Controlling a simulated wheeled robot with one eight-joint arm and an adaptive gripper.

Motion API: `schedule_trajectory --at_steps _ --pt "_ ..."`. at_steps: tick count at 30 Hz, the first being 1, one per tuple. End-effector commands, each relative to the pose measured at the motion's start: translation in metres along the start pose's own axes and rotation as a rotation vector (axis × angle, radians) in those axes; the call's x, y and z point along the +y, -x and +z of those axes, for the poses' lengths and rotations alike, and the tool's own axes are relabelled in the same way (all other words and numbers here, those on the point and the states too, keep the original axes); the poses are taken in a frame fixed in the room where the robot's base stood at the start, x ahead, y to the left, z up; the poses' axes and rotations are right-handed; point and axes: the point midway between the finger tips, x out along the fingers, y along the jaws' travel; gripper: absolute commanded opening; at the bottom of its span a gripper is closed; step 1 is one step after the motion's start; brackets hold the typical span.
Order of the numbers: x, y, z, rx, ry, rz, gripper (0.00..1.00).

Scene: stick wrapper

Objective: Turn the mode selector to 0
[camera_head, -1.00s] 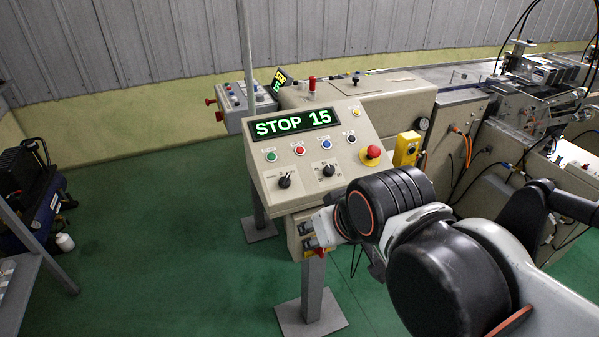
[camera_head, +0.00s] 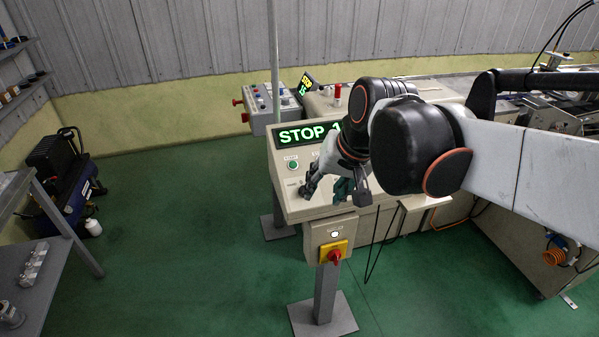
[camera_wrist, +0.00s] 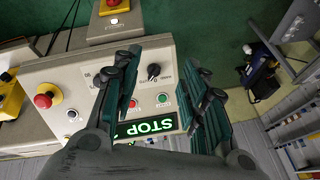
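The control panel (camera_head: 290,206) is beige with a green-lit display (camera_head: 298,135) reading STOP; my arm covers its right part. In the wrist view the panel (camera_wrist: 75,72) appears upside down. A black rotary knob (camera_wrist: 153,71) shows there between my fingers, near the green button (camera_wrist: 163,99). A second knob is hidden, apparently behind the left finger. I cannot read the knob markings or tell which knob is the mode selector. My gripper (camera_head: 328,187) is over the lower left of the panel. It is open and empty, its fingers (camera_wrist: 161,68) apart around the knob's sides without visible contact.
A red emergency stop (camera_wrist: 44,97) and a red button (camera_wrist: 133,101) are on the panel. A red-and-yellow switch (camera_head: 333,253) sits on a box below it. A shelf (camera_head: 50,265) and a blue compressor (camera_head: 70,190) stand left. The green floor between is clear.

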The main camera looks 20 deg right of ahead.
Motion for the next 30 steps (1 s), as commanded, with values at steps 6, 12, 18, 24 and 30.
schedule_trajectory --at_steps 6,12,18,24,30 --pt "-0.013 -0.004 -0.059 -0.108 -0.187 -0.022 0.40" --pt "-0.007 -0.018 -0.096 -0.196 -0.338 -0.019 0.40" --pt "0.002 -0.027 -0.111 -0.242 -0.412 -0.009 0.40" --pt "0.002 -0.043 -0.108 -0.248 -0.421 -0.008 0.40" --pt "0.000 -0.078 -0.099 -0.248 -0.418 -0.008 0.40"
